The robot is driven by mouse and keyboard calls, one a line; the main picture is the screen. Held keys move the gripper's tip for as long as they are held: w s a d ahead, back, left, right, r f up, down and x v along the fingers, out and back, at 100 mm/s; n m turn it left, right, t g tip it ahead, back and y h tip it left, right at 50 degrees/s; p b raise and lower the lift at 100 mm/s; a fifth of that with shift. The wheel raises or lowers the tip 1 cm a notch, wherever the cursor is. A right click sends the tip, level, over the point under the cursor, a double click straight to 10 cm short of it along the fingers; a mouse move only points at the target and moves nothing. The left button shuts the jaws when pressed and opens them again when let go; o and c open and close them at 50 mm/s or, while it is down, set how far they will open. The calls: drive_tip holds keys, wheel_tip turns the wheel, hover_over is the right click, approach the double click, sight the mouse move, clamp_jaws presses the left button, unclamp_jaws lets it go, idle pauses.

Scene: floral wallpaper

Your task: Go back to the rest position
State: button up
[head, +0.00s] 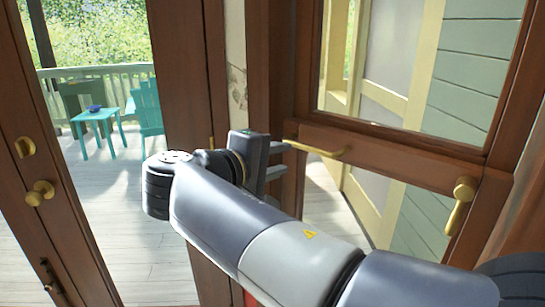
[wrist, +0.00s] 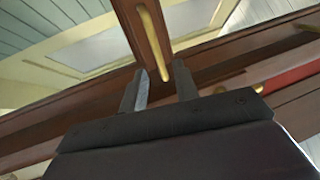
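My gripper (head: 283,159) is at the end of my outstretched arm, in front of the glazed wooden door (head: 395,150). Its fingertips point right and are close to the left end of a brass bar handle (head: 322,151). In the wrist view my gripper (wrist: 161,72) shows its two fingers apart with nothing held between them. A brass bar (wrist: 154,42) on the brown wood lies just beyond the fingertips. I cannot tell whether a finger touches the brass.
A wooden door with a brass knob (head: 40,193) stands at the left. A brass lever (head: 460,205) is on the right side of the glazed door. Between the doors and outside is a pale deck (head: 130,220) with a teal table (head: 98,115) and a teal chair (head: 147,106).

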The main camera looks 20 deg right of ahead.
sight(309, 150)
drive_tip(key=shift+d, duration=0.1)
drive_tip(key=x, duration=1)
drive_tip(key=shift+w+d+b, duration=0.2)
drive_tip(key=shift+d+b, duration=0.1)
drive_tip(key=shift+r, duration=0.1)
